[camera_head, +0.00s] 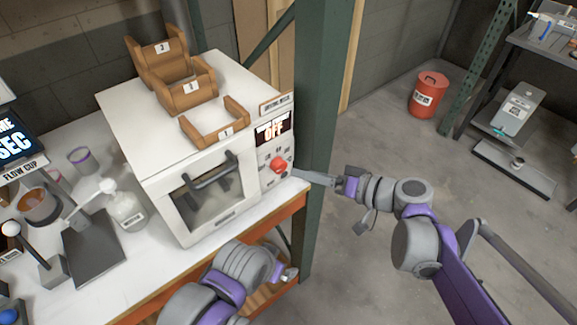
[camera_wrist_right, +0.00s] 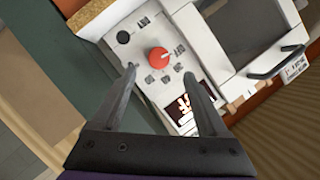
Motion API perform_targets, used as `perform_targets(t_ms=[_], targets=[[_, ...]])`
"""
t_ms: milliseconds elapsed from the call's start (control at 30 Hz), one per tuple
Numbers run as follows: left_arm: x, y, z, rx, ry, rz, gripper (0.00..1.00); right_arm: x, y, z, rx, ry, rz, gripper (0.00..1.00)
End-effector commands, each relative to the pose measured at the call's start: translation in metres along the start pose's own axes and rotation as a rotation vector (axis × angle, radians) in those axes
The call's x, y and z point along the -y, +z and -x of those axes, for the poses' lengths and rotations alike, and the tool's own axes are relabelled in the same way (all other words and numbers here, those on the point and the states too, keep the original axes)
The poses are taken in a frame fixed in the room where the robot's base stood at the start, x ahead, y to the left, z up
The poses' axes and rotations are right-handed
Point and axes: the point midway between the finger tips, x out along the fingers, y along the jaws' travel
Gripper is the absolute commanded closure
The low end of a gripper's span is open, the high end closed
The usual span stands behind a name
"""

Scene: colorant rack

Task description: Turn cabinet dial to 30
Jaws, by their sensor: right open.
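The white cabinet (camera_head: 165,150) stands on the bench with a dark-windowed door and a black handle (camera_head: 211,171). Its red dial (camera_head: 278,165) is on the right-hand panel, below a display (camera_head: 272,129) that reads OFF. In the right wrist view the red dial (camera_wrist_right: 159,57) shows ahead of the fingertips, with printed marks around it. My right gripper (camera_head: 298,174) is open beside the panel; in the wrist view its fingers (camera_wrist_right: 160,72) are spread and empty, with the dial between and just beyond their tips. My left gripper (camera_head: 287,274) is low in front of the bench, its jaws too small to judge.
Wooden numbered racks (camera_head: 188,92) sit on the cabinet top. A green post (camera_head: 321,110) stands close behind the cabinet's right side. A scale plate (camera_head: 94,254), bottle (camera_head: 127,210) and cups crowd the bench at left. A red can (camera_head: 428,95) stands on the floor.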

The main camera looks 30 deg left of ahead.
Motion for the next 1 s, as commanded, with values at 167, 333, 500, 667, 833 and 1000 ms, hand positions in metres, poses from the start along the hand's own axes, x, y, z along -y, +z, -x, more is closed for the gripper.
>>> perform_targets(t_ms=[167, 333, 500, 667, 833, 1000], targets=[[0.0, 0.0, 0.0, 0.0, 0.0, 0.0, 0.0, 0.0, 0.0, -0.037, 0.003, -0.002, 0.001, 0.23], [0.0, -0.001, 0.001, 0.0, 0.0, 0.0, 0.0, 0.0, 0.0, -0.06, 0.002, 0.001, 0.0, 0.23], [0.0, -0.001, 0.001, 0.0, 0.0, 0.0, 0.0, 0.0, 0.0, -0.071, 0.001, 0.001, -0.001, 0.23], [0.0, -0.001, 0.001, 0.0, 0.0, 0.0, 0.0, -0.001, 0.0, -0.072, 0.0, 0.002, -0.001, 0.23], [0.0, -0.001, 0.001, 0.0, 0.0, 0.0, 0.0, -0.001, 0.0, -0.072, 0.0, 0.002, -0.001, 0.32], [0.0, -0.001, 0.001, 0.0, 0.0, 0.0, 0.0, -0.001, 0.0, -0.072, 0.0, 0.002, -0.001, 0.63]])
